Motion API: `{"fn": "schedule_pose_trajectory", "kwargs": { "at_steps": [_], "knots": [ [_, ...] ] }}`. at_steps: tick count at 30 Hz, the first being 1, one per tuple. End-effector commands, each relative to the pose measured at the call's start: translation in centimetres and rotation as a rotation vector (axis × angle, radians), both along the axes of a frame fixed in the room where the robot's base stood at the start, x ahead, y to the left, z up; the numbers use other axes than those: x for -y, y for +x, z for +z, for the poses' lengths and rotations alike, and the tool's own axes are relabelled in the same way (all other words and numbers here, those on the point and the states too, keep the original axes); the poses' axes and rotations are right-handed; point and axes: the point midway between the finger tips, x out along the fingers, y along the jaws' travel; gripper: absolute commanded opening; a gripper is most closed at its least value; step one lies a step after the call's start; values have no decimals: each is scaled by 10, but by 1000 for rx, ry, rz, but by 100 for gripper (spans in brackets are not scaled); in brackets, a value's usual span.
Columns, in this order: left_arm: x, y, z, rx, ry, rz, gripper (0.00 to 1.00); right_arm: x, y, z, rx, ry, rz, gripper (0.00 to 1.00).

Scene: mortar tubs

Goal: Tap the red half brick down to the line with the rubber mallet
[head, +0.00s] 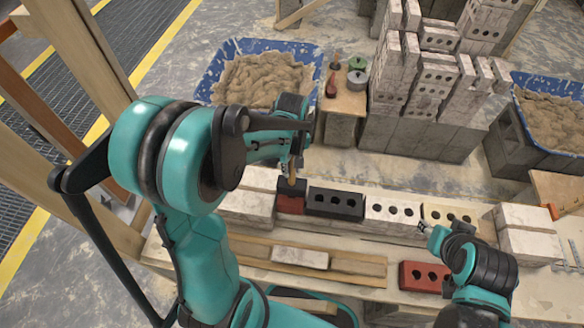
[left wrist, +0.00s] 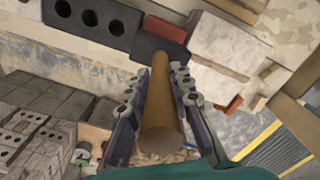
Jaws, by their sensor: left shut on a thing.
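The red half brick (head: 291,204) sits in the row on the wall, between pale blocks on its left and a black three-hole brick (head: 335,203). It also shows in the left wrist view (left wrist: 166,28). My left gripper (head: 293,164) is shut on the wooden handle of the mallet, above the half brick. The handle (left wrist: 160,115) runs between both fingers in the left wrist view. The dark mallet head (head: 291,187) is over the half brick and hides part of it; I cannot tell whether they touch. My right gripper (head: 424,228) is by the wall's front; its finger opening is unclear. I cannot make out the line.
A white brick (head: 393,211) and a cream brick (head: 447,215) continue the row. A loose red brick (head: 424,277) lies in front, near my right arm. Blue mortar tubs (head: 212,77) and a tall brick stack (head: 430,75) stand behind. Wooden posts rise at left.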

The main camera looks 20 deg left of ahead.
Motion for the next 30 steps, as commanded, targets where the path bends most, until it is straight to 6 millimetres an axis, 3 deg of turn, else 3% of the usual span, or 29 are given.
{"fn": "schedule_pose_trajectory", "kwargs": {
  "at_steps": [2, 13, 24, 30],
  "knots": [
    [0, 0, 13, 0, 0, 0, 0, 0, 0, 11, 0, 0, 0, 40],
    [0, 0, 8, 0, 0, -64, 0, 0, 0, 7, 0, 0, 0, 40],
    [-1, -1, 4, 0, -1, -598, 0, 0, 0, 10, 0, 0, 0, 40],
    [-1, -1, 2, 1, 0, -768, 0, 0, 0, 10, 0, 0, 0, 40]
  ]
}}
